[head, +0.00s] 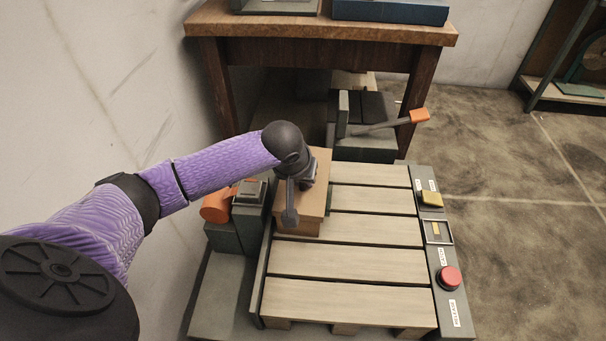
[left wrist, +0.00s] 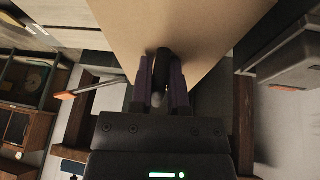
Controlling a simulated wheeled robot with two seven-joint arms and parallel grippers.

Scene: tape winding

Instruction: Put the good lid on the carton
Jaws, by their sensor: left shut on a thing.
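My left gripper (head: 306,180) is over the brown carton lid (head: 318,205) at the back left of the slatted bed. In the left wrist view its two purple-sided fingers (left wrist: 162,88) are shut on a dark upright handle (left wrist: 161,65) against the lid's plain tan face (left wrist: 195,25). The lid looks level. A narrower tan carton side (head: 299,228) shows just under its front edge; I cannot tell whether lid and carton touch all round. The wrist hides part of the lid. My right gripper is not in view.
The slatted bed (head: 345,265) is bare in front and right of the carton. A side panel carries a yellow switch (head: 431,198) and red button (head: 449,278). An orange-ended machine (head: 216,207) stands close left. An orange-tipped lever (head: 418,116) and wooden table (head: 320,45) are behind.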

